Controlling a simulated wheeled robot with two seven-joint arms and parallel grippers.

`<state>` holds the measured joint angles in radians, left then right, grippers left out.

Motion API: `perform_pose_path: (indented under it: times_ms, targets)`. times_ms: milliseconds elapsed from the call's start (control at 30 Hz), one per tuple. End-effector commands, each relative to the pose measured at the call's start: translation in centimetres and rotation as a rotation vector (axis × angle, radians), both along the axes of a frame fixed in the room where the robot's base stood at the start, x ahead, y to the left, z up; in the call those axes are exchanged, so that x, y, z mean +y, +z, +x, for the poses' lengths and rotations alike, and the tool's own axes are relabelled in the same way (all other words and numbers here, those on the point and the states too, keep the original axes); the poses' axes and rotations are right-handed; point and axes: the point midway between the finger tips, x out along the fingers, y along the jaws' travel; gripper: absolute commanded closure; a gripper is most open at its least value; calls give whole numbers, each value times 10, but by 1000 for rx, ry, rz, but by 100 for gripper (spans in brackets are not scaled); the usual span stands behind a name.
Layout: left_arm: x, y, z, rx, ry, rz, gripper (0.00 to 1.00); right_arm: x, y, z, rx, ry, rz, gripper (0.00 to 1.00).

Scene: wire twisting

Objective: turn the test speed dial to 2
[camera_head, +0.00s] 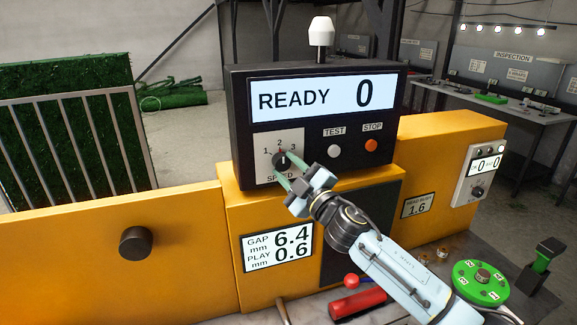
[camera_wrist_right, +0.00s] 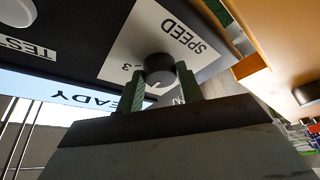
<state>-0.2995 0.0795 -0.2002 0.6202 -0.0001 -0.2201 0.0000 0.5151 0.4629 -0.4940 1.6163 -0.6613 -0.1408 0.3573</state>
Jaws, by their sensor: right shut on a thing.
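The speed dial (camera_head: 278,158) is a small black knob on a white panel with the marks 1, 2 and 3, on the front of the black control box (camera_head: 240,115). My right gripper (camera_head: 284,165) reaches up to it from the lower right, shut on the knob. In the right wrist view the dark round knob (camera_wrist_right: 158,66) sits between the two green fingertips (camera_wrist_right: 160,85). The fingers partly cover the dial, and I cannot tell surely which mark it points to. The display (camera_head: 315,95) reads READY 0. My left gripper is not in view.
The TEST button (camera_head: 334,151) and the orange STOP button (camera_head: 371,145) sit right of the dial. The yellow housing (camera_head: 180,215) carries a black knob (camera_head: 135,242) and a gap readout (camera_head: 277,245). A green numbered disc (camera_head: 482,283) and a red handle (camera_head: 357,303) lie at lower right.

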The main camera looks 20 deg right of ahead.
Motion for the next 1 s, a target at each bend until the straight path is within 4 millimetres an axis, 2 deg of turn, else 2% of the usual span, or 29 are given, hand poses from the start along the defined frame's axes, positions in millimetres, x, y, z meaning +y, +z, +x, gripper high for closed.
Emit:
perform_pose_path:
  times_ms: [333, 367, 500, 833, 1000]
  targets:
    - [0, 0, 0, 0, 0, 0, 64, 0, -1, 0, 1, -1, -2, 86]
    - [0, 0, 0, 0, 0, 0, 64, 0, -1, 0, 1, -1, -2, 60]
    - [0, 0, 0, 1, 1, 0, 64, 0, 0, 0, 1, 0, -1, 42]
    - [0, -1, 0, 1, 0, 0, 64, -1, -1, -2, 0, 0, -1, 42]
    - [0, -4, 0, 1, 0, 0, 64, -7, -7, -18, 2, -1, 0, 42]
